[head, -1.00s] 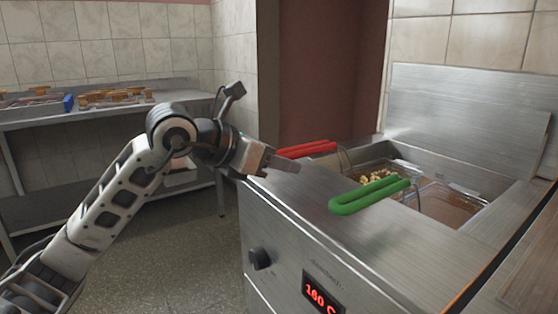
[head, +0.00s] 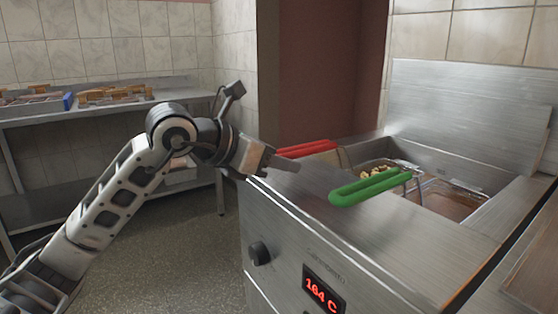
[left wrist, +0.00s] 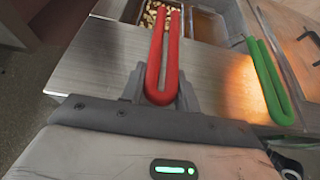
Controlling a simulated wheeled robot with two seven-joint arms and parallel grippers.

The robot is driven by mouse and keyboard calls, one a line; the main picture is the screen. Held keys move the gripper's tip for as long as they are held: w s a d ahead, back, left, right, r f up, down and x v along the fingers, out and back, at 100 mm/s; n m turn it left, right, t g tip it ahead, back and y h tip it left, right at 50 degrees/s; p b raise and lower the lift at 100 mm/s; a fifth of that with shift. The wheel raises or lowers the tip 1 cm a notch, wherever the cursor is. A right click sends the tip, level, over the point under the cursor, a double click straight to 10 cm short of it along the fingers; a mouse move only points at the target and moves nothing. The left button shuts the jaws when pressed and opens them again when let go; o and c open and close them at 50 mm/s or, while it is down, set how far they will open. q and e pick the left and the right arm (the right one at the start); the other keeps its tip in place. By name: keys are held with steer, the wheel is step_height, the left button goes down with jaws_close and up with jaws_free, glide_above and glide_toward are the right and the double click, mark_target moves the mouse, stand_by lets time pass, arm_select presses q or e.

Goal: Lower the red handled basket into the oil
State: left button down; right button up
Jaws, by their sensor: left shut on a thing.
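The red handle (head: 308,149) of the basket shows beyond my left gripper (head: 282,163). In the left wrist view the red handle (left wrist: 163,60) lies between the fingers of my left gripper (left wrist: 162,88), which is shut on it. The red handled basket (left wrist: 158,20) holds pale food pieces and sits at the fryer's vat; in the head view it is largely behind the green handle. The oil (left wrist: 207,26) shows as a brown surface beside it, and also in the head view (head: 452,198). My right gripper is not in view.
A green handle (head: 370,187) of a second basket lies close to the right of the red one. The steel fryer (head: 300,215) has a knob (head: 259,253) and a red display (head: 323,290). A steel table (head: 110,113) with trays of food stands at the back left.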

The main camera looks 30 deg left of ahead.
arm_select(q)
steer(key=shift+f, duration=0.1)
steer(key=c, duration=0.9)
jaws_free()
steer(key=shift+c, duration=0.2)
steer(key=shift+f, duration=0.15)
steer(key=shift+s, duration=0.15)
steer(key=b+v, duration=0.2)
steer(key=v, duration=1.4)
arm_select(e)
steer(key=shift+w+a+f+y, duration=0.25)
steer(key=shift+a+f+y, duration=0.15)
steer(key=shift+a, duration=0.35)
